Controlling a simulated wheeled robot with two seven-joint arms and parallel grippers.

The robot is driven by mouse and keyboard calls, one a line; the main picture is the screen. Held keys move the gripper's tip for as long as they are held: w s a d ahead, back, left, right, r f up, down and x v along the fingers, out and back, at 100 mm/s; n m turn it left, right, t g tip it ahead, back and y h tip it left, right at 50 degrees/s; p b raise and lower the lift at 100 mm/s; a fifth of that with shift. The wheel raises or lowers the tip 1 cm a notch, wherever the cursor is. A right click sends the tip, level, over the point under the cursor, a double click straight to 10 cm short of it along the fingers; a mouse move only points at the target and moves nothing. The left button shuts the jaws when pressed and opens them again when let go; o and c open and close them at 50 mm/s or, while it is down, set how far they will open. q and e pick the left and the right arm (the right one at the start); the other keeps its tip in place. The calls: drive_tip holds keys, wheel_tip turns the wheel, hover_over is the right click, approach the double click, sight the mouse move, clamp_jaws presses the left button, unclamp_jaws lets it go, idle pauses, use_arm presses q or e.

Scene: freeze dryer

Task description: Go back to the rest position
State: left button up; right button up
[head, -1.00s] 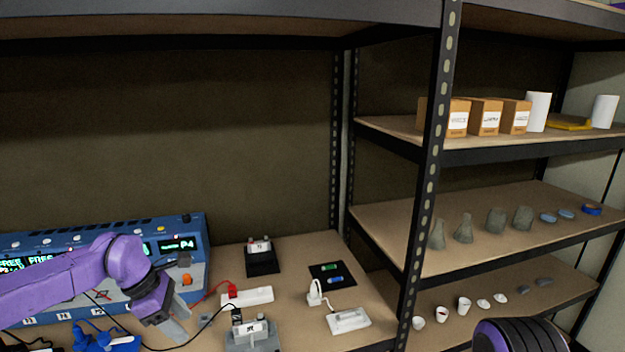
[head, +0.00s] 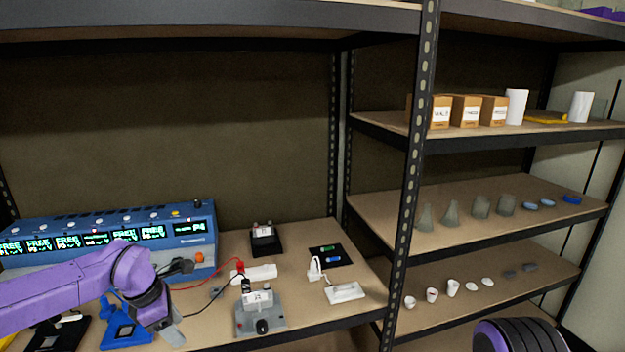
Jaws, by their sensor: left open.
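My left arm, purple with a black wrist, comes in from the left in the head view. My left gripper (head: 174,330) is open and points down at the front of the bench, with nothing seen between its fingers. It is in front of the blue freeze dryer control unit (head: 190,228) with its lit displays. A blue stand (head: 122,334) is just left of the gripper, partly hidden by my arm. A grey device (head: 262,318) with a labelled block stands to its right, apart from it. My right gripper is not seen.
A black holder (head: 266,241), a white power strip (head: 255,273), a black mat (head: 330,256) and a white switch box (head: 345,292) lie on the bench. Red and black cables cross it. A black upright (head: 408,200) separates it from shelves with boxes (head: 466,111) and cups (head: 453,288).

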use_arm(q)
drive_tip(key=s+d+f+m+t+y, duration=0.1)
drive_tip(key=s+f+m+y, duration=0.2)
drive_tip(key=s+f, duration=0.5)
drive_tip(key=s+d+f+m+t+y, duration=0.15)
drive_tip(key=s+f+m+y, duration=0.25)
drive_tip(key=f, duration=0.8)
drive_tip(key=s+a+f+m, duration=0.1)
drive_tip(key=s+f+m, duration=0.1)
drive_tip(key=s, duration=0.5)
drive_tip(key=s+a+f+m+g+h, duration=0.1)
drive_tip(key=s+f+m, duration=0.2)
drive_tip(key=s, duration=0.5)
drive_tip(key=s+a+f+m, duration=0.1)
drive_tip(key=s+f+m, duration=0.1)
drive_tip(key=s+m, duration=0.2)
drive_tip(key=s, duration=0.3)
drive_tip(key=shift+s+f+m, duration=0.2)
drive_tip(key=shift+f+m, duration=0.1)
drive_tip(key=shift+m, duration=0.1)
